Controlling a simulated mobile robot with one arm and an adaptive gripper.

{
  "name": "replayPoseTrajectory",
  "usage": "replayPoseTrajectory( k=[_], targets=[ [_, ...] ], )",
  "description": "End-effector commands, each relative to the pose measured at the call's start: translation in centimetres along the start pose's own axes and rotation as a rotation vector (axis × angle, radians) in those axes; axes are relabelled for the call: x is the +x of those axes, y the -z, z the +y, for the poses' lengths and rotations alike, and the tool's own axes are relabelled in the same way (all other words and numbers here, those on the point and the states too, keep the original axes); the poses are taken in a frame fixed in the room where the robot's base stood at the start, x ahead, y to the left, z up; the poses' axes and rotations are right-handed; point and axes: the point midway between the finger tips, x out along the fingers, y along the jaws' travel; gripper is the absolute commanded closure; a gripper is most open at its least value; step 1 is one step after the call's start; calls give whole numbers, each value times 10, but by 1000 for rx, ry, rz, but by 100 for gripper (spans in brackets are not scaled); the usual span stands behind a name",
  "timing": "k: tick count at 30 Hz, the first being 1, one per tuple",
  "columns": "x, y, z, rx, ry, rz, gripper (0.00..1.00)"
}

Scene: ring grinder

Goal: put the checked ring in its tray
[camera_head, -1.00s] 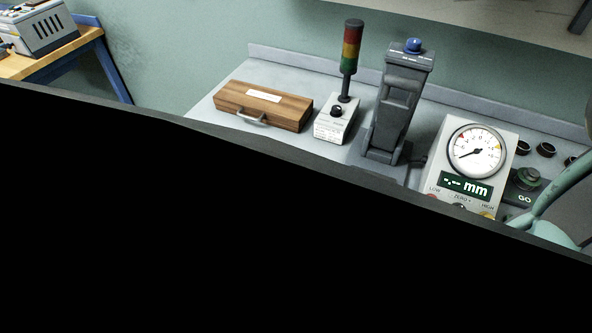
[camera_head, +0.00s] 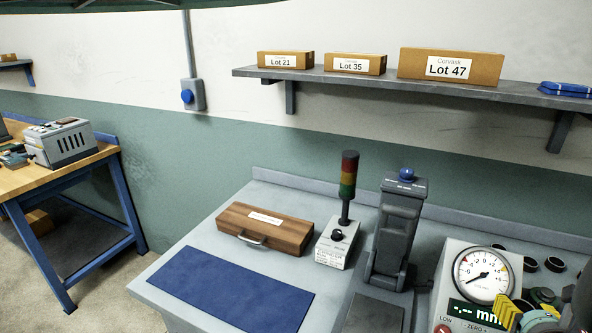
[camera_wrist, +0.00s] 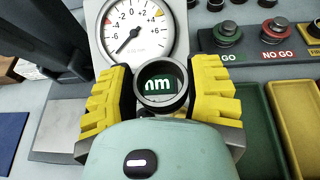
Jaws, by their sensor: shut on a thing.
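The dark grey ring (camera_wrist: 158,107) is between the yellow fingers of my gripper (camera_wrist: 160,90) in the wrist view. The gripper is shut on it, and part of the gauge's "mm" display shows through its hole. A green tray (camera_wrist: 256,135) and a yellow tray (camera_wrist: 296,112) lie to the right of the gripper. Behind them stand a green GO button (camera_wrist: 228,34) and a red NO GO button (camera_wrist: 280,34). In the head view, my gripper's yellow fingers (camera_head: 508,312) show at the lower right, in front of the gauge; the ring cannot be made out there.
The dial gauge (camera_head: 482,275) stands beside the dark grey measuring stand (camera_head: 397,232). A signal tower (camera_head: 347,185), a wooden case (camera_head: 265,229) and a blue mat (camera_head: 232,290) are further left. Several dark rings (camera_head: 528,264) stand at the back right.

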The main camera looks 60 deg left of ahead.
Motion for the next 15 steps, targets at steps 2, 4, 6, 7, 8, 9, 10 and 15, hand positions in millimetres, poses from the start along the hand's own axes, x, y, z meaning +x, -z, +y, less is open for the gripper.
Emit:
replayPoseTrajectory(
  k=[2, 4, 6, 7, 8, 9, 10, 15],
  targets=[
    [-6, -25, -19, 44, 126, -9, 88],
    [-15, -41, -38, 89, 237, -11, 88],
    [-24, -52, -53, 128, 329, -11, 88],
    [-28, -56, -59, 144, 365, -12, 88],
    [-32, -60, -64, 159, 397, -11, 88],
    [-37, -63, -70, 177, 437, -8, 88],
    [-42, -66, -75, 191, 468, -8, 88],
    [-68, -100, -90, 235, 564, -4, 88]
  ],
)
